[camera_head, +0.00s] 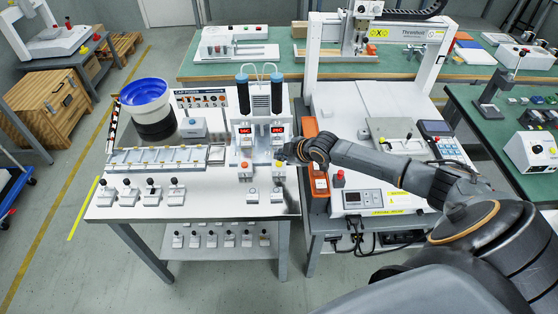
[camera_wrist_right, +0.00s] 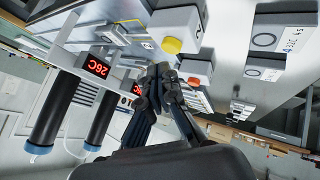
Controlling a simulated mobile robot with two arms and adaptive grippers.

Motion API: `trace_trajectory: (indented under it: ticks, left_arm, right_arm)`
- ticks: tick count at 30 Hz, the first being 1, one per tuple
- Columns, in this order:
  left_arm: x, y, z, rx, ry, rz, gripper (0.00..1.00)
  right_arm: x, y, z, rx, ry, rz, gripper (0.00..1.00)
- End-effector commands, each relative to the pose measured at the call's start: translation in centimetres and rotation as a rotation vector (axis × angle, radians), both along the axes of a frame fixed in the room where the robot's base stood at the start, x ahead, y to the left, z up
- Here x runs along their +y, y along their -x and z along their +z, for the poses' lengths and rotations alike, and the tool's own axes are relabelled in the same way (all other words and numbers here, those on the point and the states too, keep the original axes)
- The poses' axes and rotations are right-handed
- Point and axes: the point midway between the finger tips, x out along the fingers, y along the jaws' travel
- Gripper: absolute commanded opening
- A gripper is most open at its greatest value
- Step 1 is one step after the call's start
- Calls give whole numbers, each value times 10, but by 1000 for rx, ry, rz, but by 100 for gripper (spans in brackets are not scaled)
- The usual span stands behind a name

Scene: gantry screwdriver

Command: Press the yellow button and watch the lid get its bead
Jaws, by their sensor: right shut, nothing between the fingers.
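The yellow button (camera_wrist_right: 172,45) is a round dome on a small grey box in the right wrist view. In the head view, it is on the box (camera_head: 278,164) at the front right of the dispensing station. My right gripper (camera_head: 287,152) is shut and empty, just behind and above that box. In the right wrist view its fingertips (camera_wrist_right: 160,72) are close to the button, with a visible gap in the picture; contact cannot be confirmed. The twin-barrel dispenser (camera_head: 260,100) with red displays stands behind. I cannot make out a lid for certain. My left gripper is not in view.
A second box with a red-orange button (camera_wrist_right: 194,80) stands beside the yellow one. Small lever blocks (camera_head: 152,190) line the white bench's front left. A blue-bowl feeder (camera_head: 146,95) stands at back left. A white gantry machine (camera_head: 375,115) stands to the right, behind my right arm.

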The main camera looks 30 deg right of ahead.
Motion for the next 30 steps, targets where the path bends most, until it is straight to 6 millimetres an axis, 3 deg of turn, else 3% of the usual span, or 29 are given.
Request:
trace_trajectory:
  ticks: [8,24,30]
  left_arm:
    - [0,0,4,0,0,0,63]
    - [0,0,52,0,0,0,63]
    - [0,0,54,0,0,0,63]
  right_arm:
    - [0,0,5,-1,0,-1,0]
    - [0,0,58,-1,1,0,0]
    - [0,0,60,0,0,0,0]
